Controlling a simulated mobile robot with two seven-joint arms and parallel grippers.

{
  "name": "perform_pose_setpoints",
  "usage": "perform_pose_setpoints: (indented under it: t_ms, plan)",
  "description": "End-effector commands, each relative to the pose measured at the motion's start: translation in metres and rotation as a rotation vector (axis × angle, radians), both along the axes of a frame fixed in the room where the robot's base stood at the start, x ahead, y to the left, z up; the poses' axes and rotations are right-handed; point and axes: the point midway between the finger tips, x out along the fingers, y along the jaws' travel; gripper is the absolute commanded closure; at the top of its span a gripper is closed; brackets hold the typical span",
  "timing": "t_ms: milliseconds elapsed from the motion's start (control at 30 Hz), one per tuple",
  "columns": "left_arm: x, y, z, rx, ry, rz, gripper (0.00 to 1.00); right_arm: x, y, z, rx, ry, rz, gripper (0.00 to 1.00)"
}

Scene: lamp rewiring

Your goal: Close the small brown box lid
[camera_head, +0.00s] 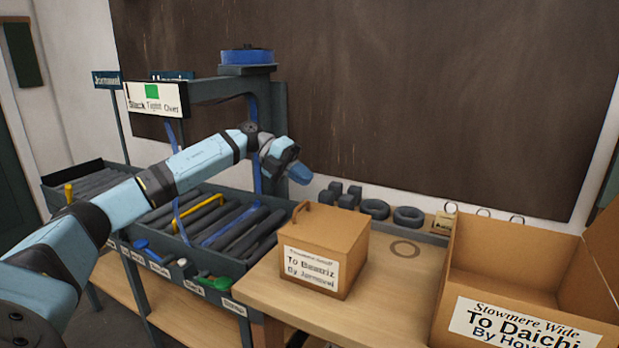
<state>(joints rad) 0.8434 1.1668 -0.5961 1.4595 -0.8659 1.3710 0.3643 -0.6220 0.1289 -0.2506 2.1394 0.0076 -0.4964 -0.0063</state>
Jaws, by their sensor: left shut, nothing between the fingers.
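The small brown box (352,268) stands on the wooden table, with a white label reading "To Beatriz" on its front. Its lid (335,228) looks flat and level across the top, with a small handle (300,208) rising at its left edge. No gap under the lid shows from here. My left gripper (299,174) is shut and empty, in the air above and behind the box's left side, apart from it. My right gripper is out of view.
A larger open cardboard box (446,320) labelled "To Daichi" stands at right with flaps up. A dark tray (262,270) of grey rollers lies left under my arm. Dark rings (408,216) and blocks line the back of the table. Bare wood (390,290) lies between the boxes.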

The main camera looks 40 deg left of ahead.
Motion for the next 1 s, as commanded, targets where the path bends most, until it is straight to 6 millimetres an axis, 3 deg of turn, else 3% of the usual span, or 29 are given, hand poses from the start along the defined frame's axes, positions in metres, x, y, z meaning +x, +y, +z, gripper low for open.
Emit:
perform_pose_setpoints:
  t_ms: [33,400,1000]
  plan:
    - [-0.001,0.005,-0.016,-0.040,-0.004,0.003,1.00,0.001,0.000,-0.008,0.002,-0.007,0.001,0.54]
    - [-0.005,0.025,-0.053,-0.287,-0.065,0.000,1.00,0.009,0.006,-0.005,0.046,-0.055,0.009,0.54]
    - [-0.007,0.031,-0.065,-0.381,-0.091,-0.002,1.00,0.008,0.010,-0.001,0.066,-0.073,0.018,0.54]
